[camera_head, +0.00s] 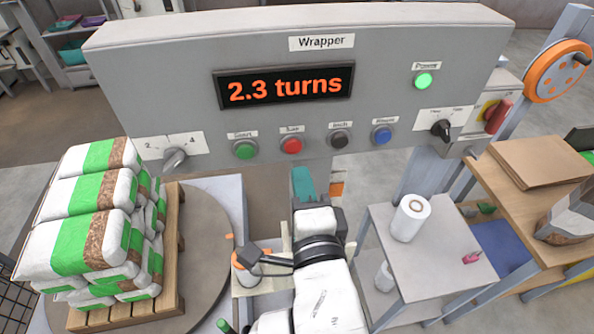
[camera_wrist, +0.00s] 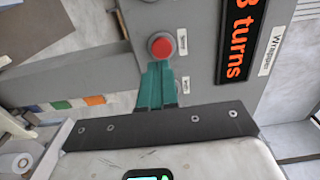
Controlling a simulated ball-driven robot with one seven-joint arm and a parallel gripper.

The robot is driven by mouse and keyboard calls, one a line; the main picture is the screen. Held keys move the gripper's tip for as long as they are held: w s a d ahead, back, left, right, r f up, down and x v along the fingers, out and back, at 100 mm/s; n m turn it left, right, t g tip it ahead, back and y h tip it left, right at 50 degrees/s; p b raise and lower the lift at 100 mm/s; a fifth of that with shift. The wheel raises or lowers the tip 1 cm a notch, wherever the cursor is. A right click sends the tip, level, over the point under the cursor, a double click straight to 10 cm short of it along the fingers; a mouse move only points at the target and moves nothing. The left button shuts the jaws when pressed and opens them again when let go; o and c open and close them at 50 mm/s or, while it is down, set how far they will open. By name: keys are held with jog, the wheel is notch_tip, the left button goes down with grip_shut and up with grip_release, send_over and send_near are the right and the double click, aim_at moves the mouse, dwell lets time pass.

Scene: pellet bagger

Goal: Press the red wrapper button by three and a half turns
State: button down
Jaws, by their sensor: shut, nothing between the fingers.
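The grey wrapper panel (camera_head: 400,60) faces me, with its display (camera_head: 284,86) reading "2.3 turns" in orange. The red button (camera_head: 291,146) sits below the display, between a green button (camera_head: 245,149) and a black button (camera_head: 339,139). My gripper (camera_head: 303,180) is shut and empty, its teal fingers below the panel's lower edge in the head view. In the wrist view, my gripper's fingertips (camera_wrist: 157,68) appear just below the red button (camera_wrist: 160,46). The frames do not clearly show whether they touch it.
A blue button (camera_head: 382,135), a black selector knob (camera_head: 441,130) and a red switch (camera_head: 498,115) are further right. A pallet of stacked bags (camera_head: 90,230) stands on a turntable at left. A small table (camera_head: 440,265) with a white roll (camera_head: 411,217) stands at right.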

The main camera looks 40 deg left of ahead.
jog(key=b+v, duration=0.1)
jog(key=v, duration=0.6)
jog(key=shift+s+d, duration=0.2)
jog(key=shift+s, duration=0.1)
jog(key=shift+r, duration=0.1)
jog(key=w+d+f+n+g+h, duration=0.15)
jog(key=d+f+h, duration=0.35)
jog(key=d+f, duration=0.55)
jog(key=w+d+f+n+g+h, duration=0.1)
jog(key=w+d+f+n+h, duration=0.15)
jog(key=d+f+h, duration=0.75)
jog(key=s+d+f+n+g, duration=0.2)
jog(key=s+d+f+g, duration=0.2)
jog(key=s+d, duration=0.4)
jog(key=s+d+f+n+g+y, duration=0.1)
jog(key=s+d+f+g, duration=0.3)
jog(key=s+d, duration=0.5)
jog(key=d, duration=0.6)
jog(key=shift+f+n, duration=0.35)
jog(key=shift+n, duration=0.05)
jog(key=shift+s, duration=0.1)
